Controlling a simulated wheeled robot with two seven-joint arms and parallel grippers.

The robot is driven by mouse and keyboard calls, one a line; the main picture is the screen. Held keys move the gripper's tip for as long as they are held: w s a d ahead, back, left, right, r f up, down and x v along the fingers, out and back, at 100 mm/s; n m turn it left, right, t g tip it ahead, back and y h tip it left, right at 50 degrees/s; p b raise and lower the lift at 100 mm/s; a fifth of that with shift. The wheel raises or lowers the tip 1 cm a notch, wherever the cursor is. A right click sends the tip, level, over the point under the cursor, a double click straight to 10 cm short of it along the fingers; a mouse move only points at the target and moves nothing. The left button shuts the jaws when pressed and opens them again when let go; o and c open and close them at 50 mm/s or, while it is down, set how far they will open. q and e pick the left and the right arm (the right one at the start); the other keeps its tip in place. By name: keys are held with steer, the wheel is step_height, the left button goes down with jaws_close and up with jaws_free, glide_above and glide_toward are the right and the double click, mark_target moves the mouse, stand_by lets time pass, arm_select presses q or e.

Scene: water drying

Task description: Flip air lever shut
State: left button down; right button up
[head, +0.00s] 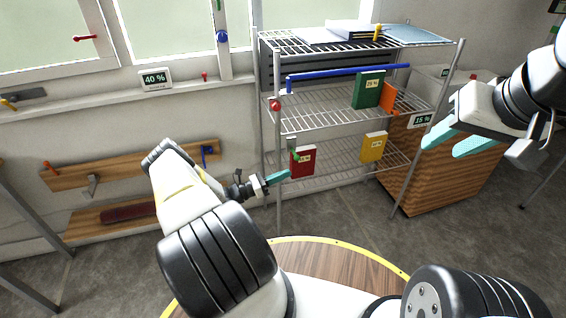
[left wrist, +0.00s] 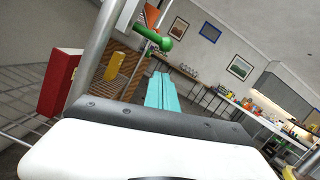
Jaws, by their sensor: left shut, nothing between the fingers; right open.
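A small green lever (head: 296,156) is on the front of the wire rack, beside the red box. I cannot tell for sure that it is the air lever. It shows large in the left wrist view (left wrist: 152,38), by the metal post, with a round green end. My left gripper (head: 278,177) is shut and empty, just below and left of the lever in the head view.
The wire rack (head: 330,177) holds a red box (head: 303,161), a yellow box (head: 373,148), a green box (head: 368,90) and a blue bar (head: 348,72). A wooden cabinet (head: 450,170) stands at right. A round table (head: 340,262) is below my arms. Other coloured levers are on the window and wall.

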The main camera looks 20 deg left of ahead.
mark_target(294, 154)
arm_select(q)
steer(key=shift+w+d+r, duration=0.3)
steer(key=shift+w+r, duration=0.2)
steer(key=shift+r, duration=0.3)
steer(key=shift+w+d+r, duration=0.3)
steer(key=shift+w+r, duration=0.2)
steer(key=shift+r, duration=0.3)
